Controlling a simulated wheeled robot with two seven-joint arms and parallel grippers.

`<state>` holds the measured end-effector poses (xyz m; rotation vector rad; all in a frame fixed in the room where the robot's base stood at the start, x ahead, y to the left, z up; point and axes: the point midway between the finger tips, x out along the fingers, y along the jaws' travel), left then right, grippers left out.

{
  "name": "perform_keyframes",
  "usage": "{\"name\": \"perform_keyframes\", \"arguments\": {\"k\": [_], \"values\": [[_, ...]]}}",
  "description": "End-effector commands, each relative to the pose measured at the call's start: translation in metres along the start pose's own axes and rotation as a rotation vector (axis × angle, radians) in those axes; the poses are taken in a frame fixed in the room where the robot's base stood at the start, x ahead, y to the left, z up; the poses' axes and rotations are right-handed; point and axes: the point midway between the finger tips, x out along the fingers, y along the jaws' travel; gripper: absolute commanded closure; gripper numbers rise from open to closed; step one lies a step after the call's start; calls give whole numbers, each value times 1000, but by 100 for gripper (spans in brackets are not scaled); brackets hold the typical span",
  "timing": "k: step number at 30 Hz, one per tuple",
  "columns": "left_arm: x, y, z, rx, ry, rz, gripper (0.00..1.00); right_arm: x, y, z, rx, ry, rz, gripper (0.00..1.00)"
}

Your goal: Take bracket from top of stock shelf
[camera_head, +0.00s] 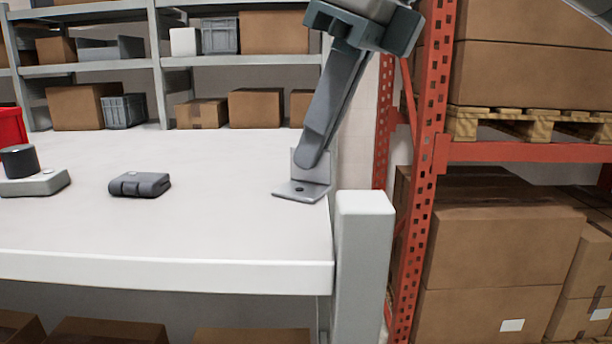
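The bracket (301,192), a small grey L-shaped metal piece with a hole in its flat foot, rests on top of the white stock shelf (220,222), near its right end. Its upright plate stands behind and beside the fingertips. My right gripper (312,158) comes down from above, with its fingertips at the upright plate. The near finger covers part of the plate and most of the other finger. I cannot tell whether the fingers are closed on the plate. My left gripper is not in view.
A dark grey hinge-like part (140,185) and a light grey block with a black knob (35,182) sit left on the shelf top. A white post (363,260) stands at its right end, beside an orange rack (421,200) with cartons. Mid-shelf is clear.

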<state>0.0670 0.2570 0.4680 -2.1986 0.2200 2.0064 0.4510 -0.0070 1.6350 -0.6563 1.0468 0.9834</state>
Motion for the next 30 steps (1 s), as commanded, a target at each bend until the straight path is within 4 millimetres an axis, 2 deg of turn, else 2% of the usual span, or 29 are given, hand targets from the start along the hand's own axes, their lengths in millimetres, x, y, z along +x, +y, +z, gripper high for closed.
{"name": "perform_keyframes", "arguments": {"k": [11, 17, 25, 30], "values": [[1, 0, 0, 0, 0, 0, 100, -1, 0, 1, 0, -1, 0, 100], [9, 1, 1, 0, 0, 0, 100, -9, 1, 5, -1, -2, -1, 100], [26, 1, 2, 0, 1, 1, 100, -37, 1, 15, 0, -3, -1, 100], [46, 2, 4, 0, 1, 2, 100, -68, 15, -10, -1, -5, -1, 100]]}}
